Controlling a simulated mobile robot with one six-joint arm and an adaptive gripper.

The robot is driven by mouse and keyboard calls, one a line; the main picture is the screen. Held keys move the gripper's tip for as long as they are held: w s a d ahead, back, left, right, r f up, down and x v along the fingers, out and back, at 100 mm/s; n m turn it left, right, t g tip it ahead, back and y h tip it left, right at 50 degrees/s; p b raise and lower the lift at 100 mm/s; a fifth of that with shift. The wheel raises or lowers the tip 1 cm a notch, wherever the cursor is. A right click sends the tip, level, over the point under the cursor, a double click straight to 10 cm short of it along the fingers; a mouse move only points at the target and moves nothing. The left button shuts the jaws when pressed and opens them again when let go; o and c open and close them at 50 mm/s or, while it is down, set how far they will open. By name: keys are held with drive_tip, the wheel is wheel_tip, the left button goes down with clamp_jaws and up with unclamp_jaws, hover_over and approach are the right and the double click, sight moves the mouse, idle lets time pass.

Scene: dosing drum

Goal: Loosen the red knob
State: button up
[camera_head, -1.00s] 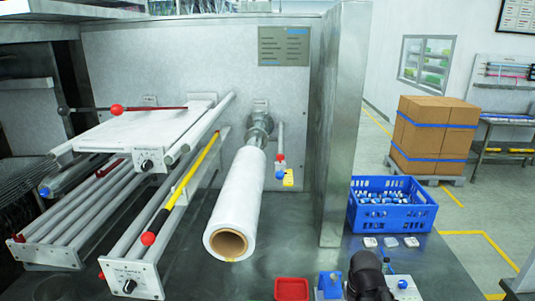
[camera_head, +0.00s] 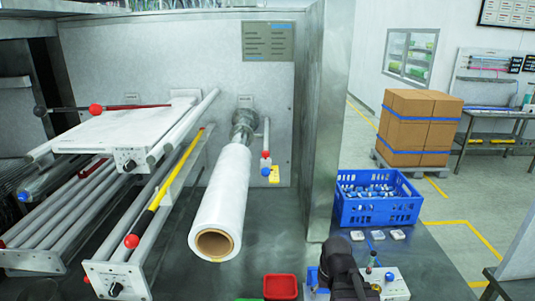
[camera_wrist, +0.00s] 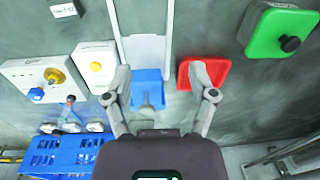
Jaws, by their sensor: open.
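Several red knobs show in the head view, and I cannot tell which one the task means. One red ball knob (camera_head: 96,109) is on a rod over the upper white plate. Another red ball knob (camera_head: 131,241) is at the near end of a yellow and black bar. A small red knob (camera_head: 265,155) is on a thin pipe by the back wall. No red ball knob shows in the wrist view. There my gripper (camera_wrist: 160,70) is open and empty, its fingers on either side of a blue block (camera_wrist: 147,88) seen beyond them.
A red tray (camera_wrist: 206,70) is right of the blue block, with a green plate (camera_wrist: 280,30) beyond. White boxes with yellow knobs (camera_wrist: 56,76) are on the left. A blue crate (camera_head: 376,208) holds small items. A white film roll (camera_head: 222,195) sticks out toward me.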

drive_tip(key=w+a+r+n+t+y+p, duration=0.25)
drive_tip(key=w+a+r+y, duration=0.2)
drive_tip(key=w, duration=0.25)
drive_tip(key=n+t+y+p, duration=0.8)
drive_tip(key=y, duration=0.2)
approach(266, 152)
drive_tip(key=v, duration=0.3)
drive_tip(key=shift+s+d+h, duration=0.2)
drive_tip(key=shift+d+h, duration=0.05)
drive_tip(key=shift+d, duration=0.1)
drive_tip(key=shift+a, duration=0.1)
drive_tip(key=x, duration=1.3)
drive_tip(key=shift+w+a+f, duration=0.1)
drive_tip(key=shift+w+a, duration=0.1)
drive_tip(key=shift+a, duration=0.15)
clamp_jaws()
